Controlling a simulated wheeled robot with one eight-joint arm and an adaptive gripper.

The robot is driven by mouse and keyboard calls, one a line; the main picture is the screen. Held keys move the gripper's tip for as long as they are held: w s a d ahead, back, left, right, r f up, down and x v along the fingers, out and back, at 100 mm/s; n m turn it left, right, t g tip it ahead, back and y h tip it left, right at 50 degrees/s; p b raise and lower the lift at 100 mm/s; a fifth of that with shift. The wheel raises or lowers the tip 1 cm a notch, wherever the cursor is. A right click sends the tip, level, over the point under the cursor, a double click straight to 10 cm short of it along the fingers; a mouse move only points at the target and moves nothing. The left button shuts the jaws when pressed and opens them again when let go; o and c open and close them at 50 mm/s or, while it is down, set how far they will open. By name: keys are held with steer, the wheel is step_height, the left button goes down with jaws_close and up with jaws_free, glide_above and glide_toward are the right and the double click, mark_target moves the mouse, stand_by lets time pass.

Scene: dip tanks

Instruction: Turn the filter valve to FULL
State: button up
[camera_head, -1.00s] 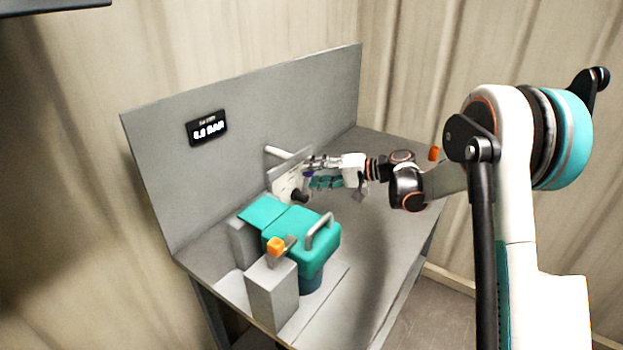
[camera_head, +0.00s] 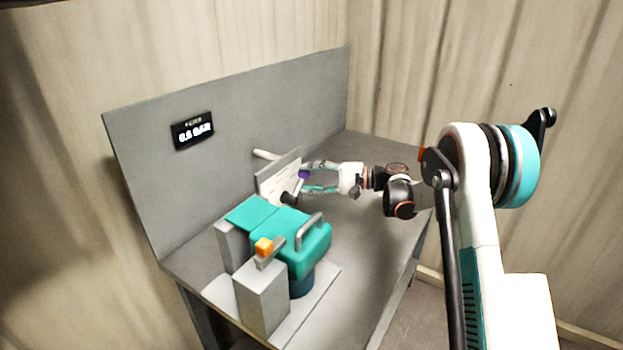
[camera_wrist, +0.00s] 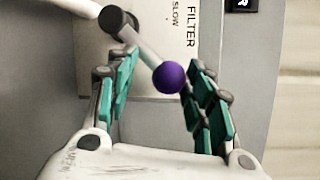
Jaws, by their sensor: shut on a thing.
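The filter valve has a grey lever with a purple knob (camera_wrist: 168,77) at its end and a dark hub (camera_wrist: 118,22) in the wrist view. The lever slants down and right from the hub. It sits on a pale plate (camera_head: 272,181) marked FILTER, with SLOW readable beside it; a FULL mark is not visible. In the head view the purple knob (camera_head: 303,174) shows at the fingertips. My gripper (camera_wrist: 160,77) is shut on the valve lever, its teal-padded fingers either side of the knob. The right finger lies close against the knob; a gap shows on the left.
A teal pump-like unit (camera_head: 308,250) with a grey handle stands in front of the plate. A grey block (camera_head: 263,298) with an orange knob (camera_head: 264,246) is nearer. A dark BAR display (camera_head: 193,131) hangs on the back panel. A white pipe (camera_head: 265,155) meets the panel.

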steer(key=shift+s+a+f, duration=0.15)
steer(key=shift+f, duration=0.25)
steer(key=o, duration=1.4)
steer(key=shift+a, duration=0.15)
steer(key=shift+w+d+r, duration=0.1)
steer(key=shift+w+d, duration=0.1)
steer(key=v, duration=1.2)
steer(key=shift+a+r, duration=0.1)
